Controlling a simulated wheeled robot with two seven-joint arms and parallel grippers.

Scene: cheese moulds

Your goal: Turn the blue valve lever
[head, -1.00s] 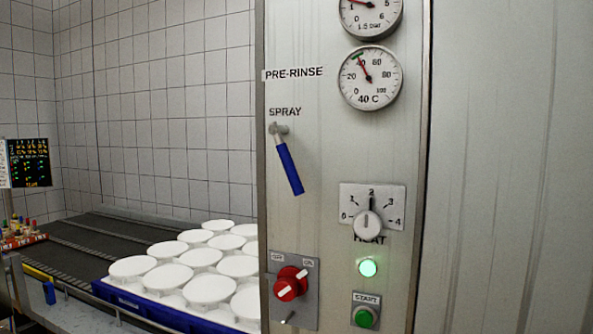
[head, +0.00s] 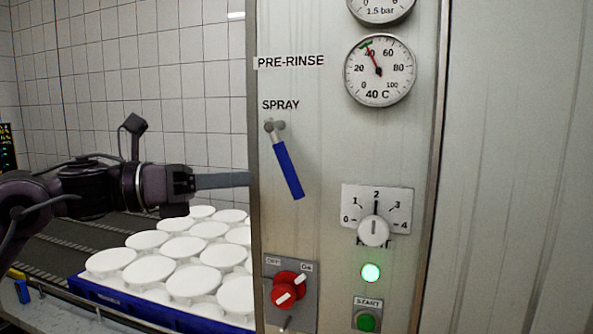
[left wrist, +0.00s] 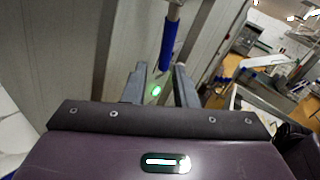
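The blue valve lever (head: 288,170) hangs below the SPRAY label on the panel, slanting down to the right from its grey pivot (head: 275,127). In the left wrist view the blue lever (left wrist: 168,48) shows ahead, its lower end in line with the gap between the fingers. My left gripper (head: 246,179) comes in from the left at about the height of the lever's lower half. Its fingertips are by the panel's left edge, apart from the lever. In the left wrist view the fingers (left wrist: 158,72) are spread with nothing between them. My right gripper is not in view.
The panel also carries a temperature gauge (head: 379,70), a HEAT knob (head: 373,232), a red switch (head: 287,289), a green lamp (head: 371,272) and a START button (head: 366,322). White moulds (head: 188,248) in a blue crate (head: 130,303) stand below my left arm.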

